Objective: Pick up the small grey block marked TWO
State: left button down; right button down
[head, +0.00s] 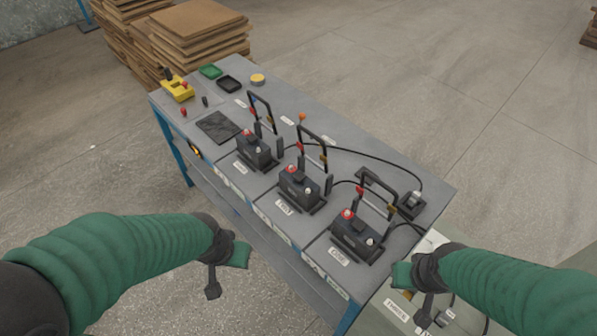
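Three dark grey battery-like blocks stand in a row on the grey table (335,130): a left one (256,151), a middle one (300,190) and a right one (354,236). Each has a red and a pale knob and a black frame behind it. White labels lie in front of them; the middle label (285,207) may read TWO, but it is too small to be sure. My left gripper (225,271) is open and empty, left of the table's front edge. My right gripper (413,292) is open and empty, right of the right block, apart from it.
Black cables run to a socket box (412,204) at the table's right end. A yellow device (177,89), a dark pad (217,126), and green (210,71) and black (229,84) trays are at the far left end. A pale surface (385,318) lies below my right gripper.

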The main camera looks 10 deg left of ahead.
aim_at(300, 188)
jog(key=j+z, duration=0.2)
jog(key=j, duration=1.1)
jog(key=i+j+z, duration=0.15)
jog(key=j, duration=0.25)
jog(key=i+j+z, duration=0.1)
jog(key=j, duration=0.3)
jog(key=i+j+z, duration=0.15)
jog(key=j, duration=0.3)
jog(key=i+j+z, duration=0.1)
jog(key=j, duration=0.35)
jog(key=i+j+z, duration=0.15)
jog(key=j, duration=0.3)
jog(key=i+j+z, duration=0.3)
jog(key=i+j, duration=0.25)
jog(key=u, duration=0.1)
jog(key=i, duration=0.05)
